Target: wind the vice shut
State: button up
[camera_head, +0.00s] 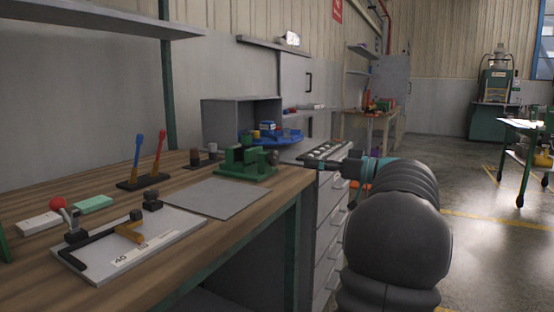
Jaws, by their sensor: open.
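The green vice (245,162) stands on the wooden workbench, near its far right edge. A gap shows between its upright jaws. A dark round part, perhaps its handle (272,157), is at its right end. My arm reaches in from the lower right, and my gripper (325,164) is beyond the bench's right edge, to the right of the vice and apart from it. The gripper looks small and dark against the drawer cabinet, and its fingers are hard to make out. It is open and I see nothing held in it.
A grey mat (218,198) lies before the vice. A white board (130,245) with clamps, a red-and-blue lever stand (143,182) and a green block (93,204) are to its left. A drawer cabinet (330,215) stands behind my gripper.

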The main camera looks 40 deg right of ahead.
aim_at(277, 158)
jog(key=p+x, duration=0.1)
jog(key=x, duration=1.1)
jog(key=c, duration=1.2)
jog(key=shift+o, duration=0.2)
jog(key=m+b, duration=0.1)
jog(key=m, duration=0.1)
jog(key=shift+m, duration=0.4)
jog(key=shift+d+m, duration=0.1)
jog(key=shift+m, duration=1.5)
